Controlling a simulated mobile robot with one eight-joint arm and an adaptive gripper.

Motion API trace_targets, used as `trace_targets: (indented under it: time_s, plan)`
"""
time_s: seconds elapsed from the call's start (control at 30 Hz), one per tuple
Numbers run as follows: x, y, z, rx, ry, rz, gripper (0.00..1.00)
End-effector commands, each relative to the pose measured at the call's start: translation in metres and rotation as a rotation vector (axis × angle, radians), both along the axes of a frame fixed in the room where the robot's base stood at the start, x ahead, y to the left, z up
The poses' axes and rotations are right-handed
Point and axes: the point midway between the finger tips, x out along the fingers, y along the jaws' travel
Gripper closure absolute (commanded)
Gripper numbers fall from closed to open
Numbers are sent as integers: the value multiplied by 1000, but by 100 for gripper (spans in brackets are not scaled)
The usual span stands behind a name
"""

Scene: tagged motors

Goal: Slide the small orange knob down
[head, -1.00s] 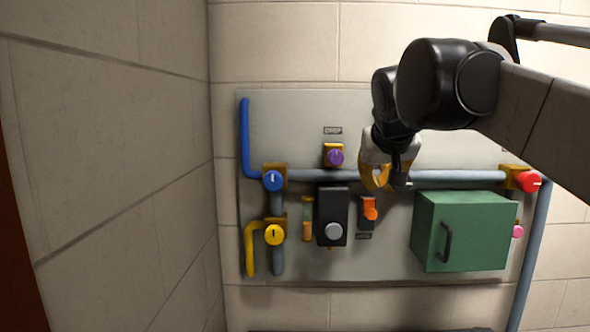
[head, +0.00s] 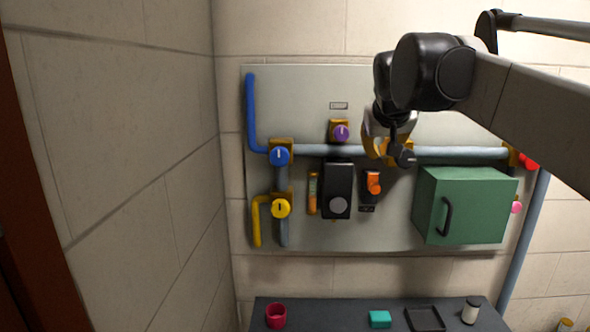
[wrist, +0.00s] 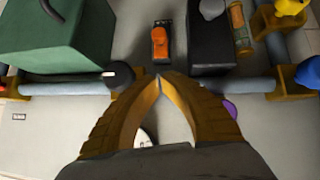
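The small orange knob (head: 374,184) sits on the upper part of a narrow black slide plate (head: 367,199) on the grey wall panel. A small label is below the plate. My gripper (head: 388,160) is in front of the panel, just above and slightly right of the knob in the head view. In the wrist view, where the scene appears upside down, the orange knob (wrist: 160,43) is straight beyond my fingertips. The two yellow fingers of my gripper (wrist: 160,78) meet at their tips with nothing between them. A gap shows between the tips and the knob.
A black box with a grey knob (head: 338,205) is left of the slide, and a green cabinet (head: 470,205) is to its right. A grey pipe (head: 455,152) runs across behind my gripper. A dark table (head: 345,310) with small objects stands below.

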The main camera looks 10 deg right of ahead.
Motion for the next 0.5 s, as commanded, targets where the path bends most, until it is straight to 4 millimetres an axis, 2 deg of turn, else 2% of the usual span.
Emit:
trace_targets:
  time_s: [0.2,0.33,0.5]
  plan:
    - [31,-15,-30,1,0,-1,100]
    - [29,-17,-50,1,0,-1,100]
    - [29,-19,-65,0,0,0,100]
